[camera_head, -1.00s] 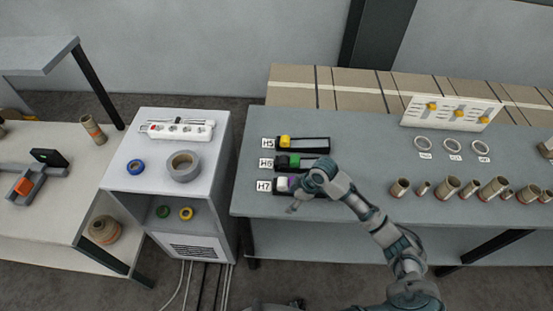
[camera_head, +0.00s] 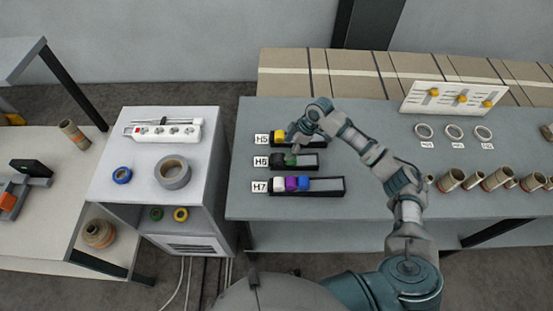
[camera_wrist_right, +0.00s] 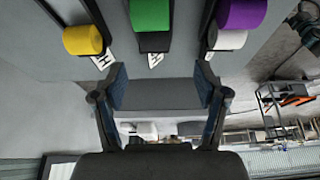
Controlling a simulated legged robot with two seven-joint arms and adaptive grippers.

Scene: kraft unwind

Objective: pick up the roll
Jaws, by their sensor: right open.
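Small coloured rolls lie in black trays on the grey table. A yellow roll (camera_head: 279,136) is in the H5 tray. White (camera_head: 279,184), purple (camera_head: 291,183) and blue (camera_head: 303,183) rolls are in the H7 tray. My left gripper is out of view.
Several brown cores (camera_head: 452,180) stand at the table's right. A white peg board (camera_head: 455,99) stands behind.

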